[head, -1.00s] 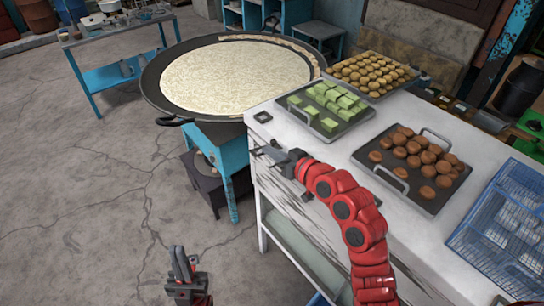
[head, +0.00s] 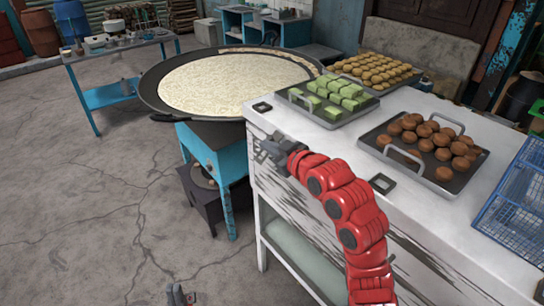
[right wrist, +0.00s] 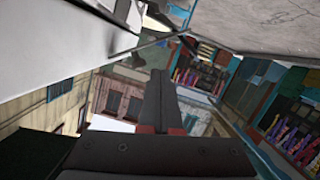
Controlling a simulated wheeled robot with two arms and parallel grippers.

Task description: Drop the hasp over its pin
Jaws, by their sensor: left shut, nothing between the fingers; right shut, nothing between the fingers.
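My right gripper (head: 262,151) is at the upper left front corner of the white counter (head: 335,125), close to its front face. Its fingers are shut and look empty; they show closed together in the right wrist view (right wrist: 161,85). I cannot make out the hasp or its pin in either view; the gripper and red arm cover part of the counter's front. My left gripper (head: 177,291) is shut and empty, low at the bottom edge of the head view, over the floor and away from the counter.
Trays of green cubes (head: 329,117), brown balls (head: 442,182) and golden balls (head: 392,86) stand on the counter. A blue wire basket (head: 515,205) is at the right. A wide pan (head: 155,97) on a blue stand is behind the gripper.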

